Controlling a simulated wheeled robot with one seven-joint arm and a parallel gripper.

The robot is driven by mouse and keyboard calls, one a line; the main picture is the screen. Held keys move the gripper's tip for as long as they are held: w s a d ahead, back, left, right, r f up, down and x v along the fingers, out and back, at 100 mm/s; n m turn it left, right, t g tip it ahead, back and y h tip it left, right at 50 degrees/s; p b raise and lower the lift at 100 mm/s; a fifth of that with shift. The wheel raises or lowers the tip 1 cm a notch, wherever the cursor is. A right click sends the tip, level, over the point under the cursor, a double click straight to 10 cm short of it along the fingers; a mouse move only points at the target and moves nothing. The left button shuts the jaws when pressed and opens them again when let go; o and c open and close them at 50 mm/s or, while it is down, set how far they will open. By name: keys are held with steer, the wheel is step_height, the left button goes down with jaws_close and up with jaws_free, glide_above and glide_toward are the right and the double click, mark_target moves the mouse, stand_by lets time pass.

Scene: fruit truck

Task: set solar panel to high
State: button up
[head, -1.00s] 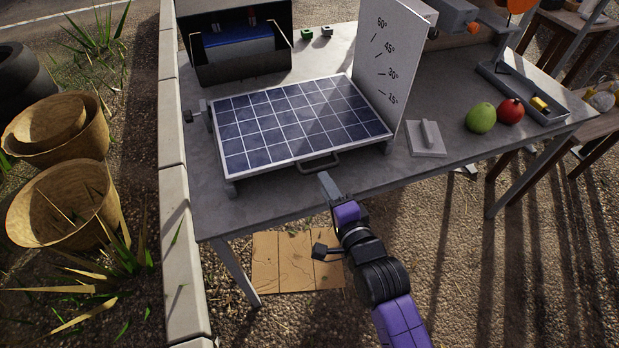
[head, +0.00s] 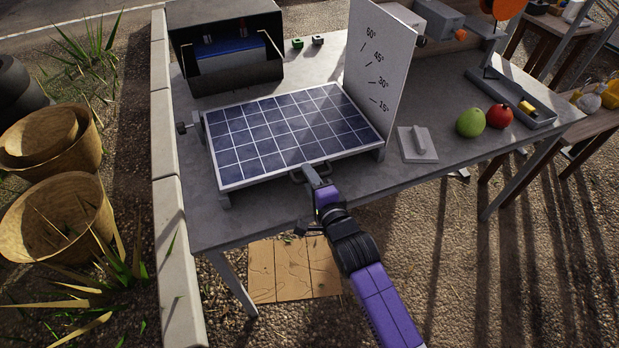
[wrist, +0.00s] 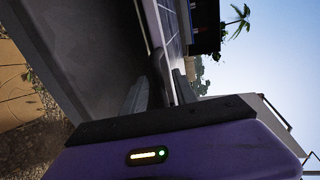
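The solar panel (head: 290,132) lies nearly flat on the grey table, with a dark handle (head: 298,176) on its front edge. An upright white angle board (head: 384,75) at its right side is marked 15°, 30°, 45° and 60°. My gripper (head: 312,176) is at the handle. In the wrist view my gripper (wrist: 158,92) has its two fingers apart, with the dark handle (wrist: 160,72) between them. I cannot tell whether the fingers touch it. The panel's edge (wrist: 156,22) also shows there.
A knob (head: 183,128) sits at the panel's left side. A black box (head: 228,50) stands behind it. To the right are a grey plate with a lever (head: 418,146), a green fruit (head: 471,122) and a red fruit (head: 499,116). The table's front edge (head: 270,222) is near my arm.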

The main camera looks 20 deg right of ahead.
jaws_close()
stand_by(1.4)
